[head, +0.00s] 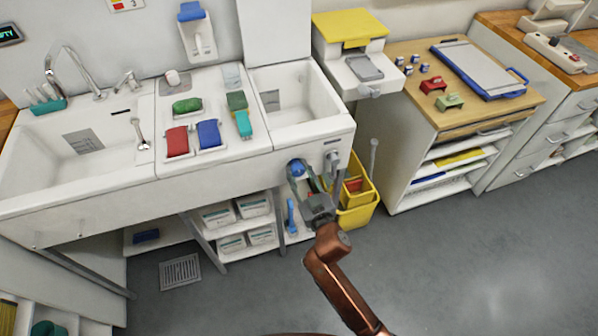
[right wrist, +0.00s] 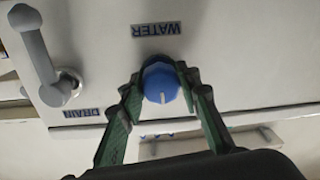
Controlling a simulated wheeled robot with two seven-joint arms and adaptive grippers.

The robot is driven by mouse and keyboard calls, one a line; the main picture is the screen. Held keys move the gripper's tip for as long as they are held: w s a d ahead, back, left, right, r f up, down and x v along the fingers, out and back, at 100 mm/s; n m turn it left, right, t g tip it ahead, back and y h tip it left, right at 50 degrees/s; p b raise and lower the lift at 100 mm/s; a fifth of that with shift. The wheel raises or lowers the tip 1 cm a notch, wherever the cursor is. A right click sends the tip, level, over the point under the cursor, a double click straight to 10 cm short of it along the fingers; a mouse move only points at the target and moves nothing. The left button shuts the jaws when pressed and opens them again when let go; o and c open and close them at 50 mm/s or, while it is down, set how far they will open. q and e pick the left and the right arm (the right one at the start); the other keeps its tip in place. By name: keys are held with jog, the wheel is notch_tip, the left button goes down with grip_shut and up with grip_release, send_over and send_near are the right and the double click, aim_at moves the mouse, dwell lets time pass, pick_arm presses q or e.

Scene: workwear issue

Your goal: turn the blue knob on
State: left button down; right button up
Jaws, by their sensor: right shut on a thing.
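The blue knob (head: 297,168) is on the front panel of the white sink unit, below the right basin. In the right wrist view the knob (right wrist: 160,82) sits under an upside-down WATER label (right wrist: 156,29) and has a pale pointer mark at its lower edge. My right gripper (head: 299,172) has its green fingers on both sides of the knob. In the right wrist view the right gripper (right wrist: 160,88) is closed on the knob. My left gripper is not in view.
A grey lever (right wrist: 45,62) beside a DRAIN label (right wrist: 81,112) is close to the knob; it also shows in the head view (head: 332,163). A yellow bin (head: 362,208) stands below. Shelves with white boxes (head: 218,216) are under the sink. The floor to the right is clear.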

jog(key=n+p, duration=0.3)
jog(key=shift+r+n, duration=0.2)
jog(key=shift+n, duration=0.1)
jog(key=n+p, duration=0.1)
jog(key=n, duration=0.1)
jog(key=shift+n+p, duration=0.3)
jog(key=shift+p, duration=0.1)
jog(key=shift+n, duration=0.5)
jog(key=shift+f+n+p, duration=0.1)
jog(key=shift+n+p, duration=0.6)
jog(key=shift+n, duration=0.5)
pick_arm(q)
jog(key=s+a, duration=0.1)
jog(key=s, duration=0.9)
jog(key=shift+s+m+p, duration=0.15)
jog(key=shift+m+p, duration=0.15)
jog(key=shift+p, duration=0.05)
pick_arm(e)
jog(key=shift+f+n, duration=0.1)
jog(key=shift+n, duration=1.1)
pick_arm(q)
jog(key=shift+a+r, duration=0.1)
pick_arm(e)
jog(key=shift+h, duration=0.4)
jog(key=o, duration=1.2)
jog(key=shift+c, duration=0.2)
